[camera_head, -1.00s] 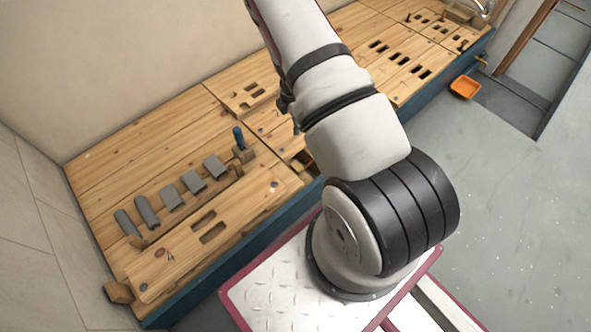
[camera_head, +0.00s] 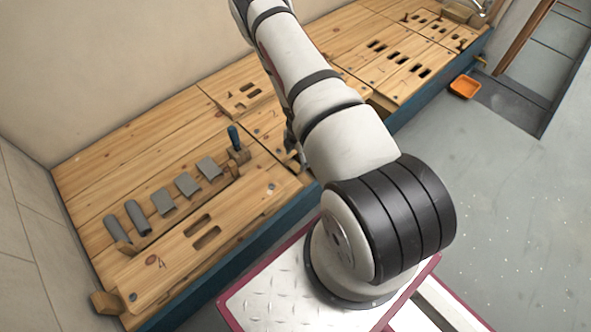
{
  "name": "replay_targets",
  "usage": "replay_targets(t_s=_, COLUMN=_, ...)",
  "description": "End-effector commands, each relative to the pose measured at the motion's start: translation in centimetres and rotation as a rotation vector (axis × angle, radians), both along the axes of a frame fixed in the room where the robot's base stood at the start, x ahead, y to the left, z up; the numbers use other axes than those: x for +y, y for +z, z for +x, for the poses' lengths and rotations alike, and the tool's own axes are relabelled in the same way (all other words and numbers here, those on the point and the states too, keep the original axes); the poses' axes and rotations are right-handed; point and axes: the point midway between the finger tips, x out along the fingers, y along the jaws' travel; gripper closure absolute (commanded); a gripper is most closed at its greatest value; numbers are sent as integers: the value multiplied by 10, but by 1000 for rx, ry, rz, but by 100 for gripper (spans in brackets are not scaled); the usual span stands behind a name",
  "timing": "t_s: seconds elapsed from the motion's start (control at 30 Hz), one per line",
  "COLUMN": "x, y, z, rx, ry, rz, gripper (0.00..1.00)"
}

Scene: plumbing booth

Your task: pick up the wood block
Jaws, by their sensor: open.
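The wood block is not clearly identifiable. A small wooden piece (camera_head: 105,303) sticks out at the bench's near left corner, and another (camera_head: 238,156) is beside a blue-handled tool. My gripper (camera_head: 292,148) shows only in part, as a narrow grey shape at the left edge of my arm, low over the bench by a gap in its top. My arm hides the rest of it and whatever lies right under it. It is open, and I see nothing held in it.
The wooden bench (camera_head: 130,165) runs along the wall, with slots in its boards. Several grey pieces (camera_head: 162,202) lie in a row on it. The blue-handled tool (camera_head: 234,138) stands upright. An orange tray (camera_head: 464,87) is on the floor, which is otherwise clear at right.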

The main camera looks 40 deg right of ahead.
Motion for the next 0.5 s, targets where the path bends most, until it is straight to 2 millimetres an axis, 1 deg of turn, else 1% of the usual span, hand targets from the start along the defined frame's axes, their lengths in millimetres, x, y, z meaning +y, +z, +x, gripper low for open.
replay_targets(t_s=0.17, x=2, y=-17, z=0, rx=0, ry=-1, rz=0, gripper=35)
replay_targets(t_s=0.37, x=3, y=-45, z=-1, rx=1, ry=-1, rz=1, gripper=35)
replay_targets(t_s=0.5, x=3, y=-51, z=0, rx=0, ry=0, rz=-1, gripper=35)
